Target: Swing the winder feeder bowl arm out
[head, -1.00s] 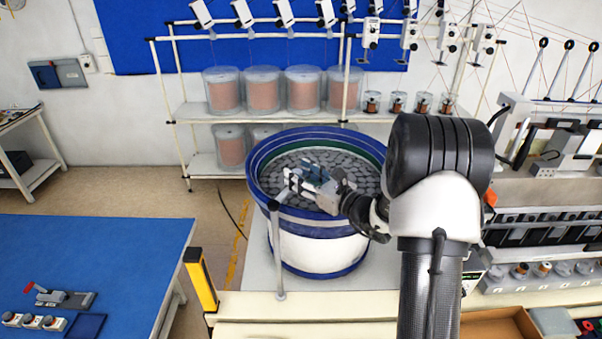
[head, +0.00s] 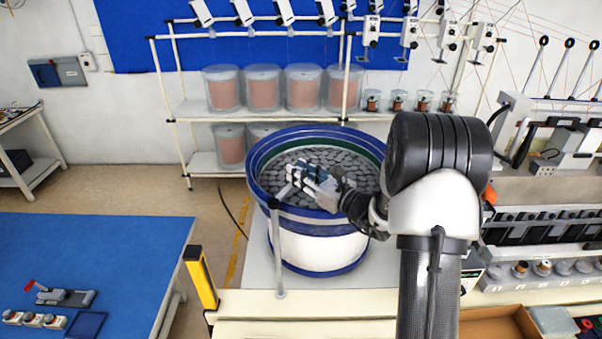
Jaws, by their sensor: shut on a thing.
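The feeder bowl (head: 318,222) is a round blue and white drum with a dark green inner wall, full of grey disc-like parts. A grey post (head: 278,250) stands at its front left. The bowl arm (head: 284,193) runs from the post top over the near rim toward my gripper; its far part is hidden. My gripper (head: 300,176) reaches in from the right over the bowl and is shut on the bowl arm. A small blue part shows at the fingers, and the exact grip is too small to see.
A yellow and black post (head: 201,278) stands left of the bowl, near a blue-topped table (head: 85,250). A shelf with copper spools (head: 262,90) is behind. The winding machine (head: 545,215) stands at the right. Open floor lies between table and bowl.

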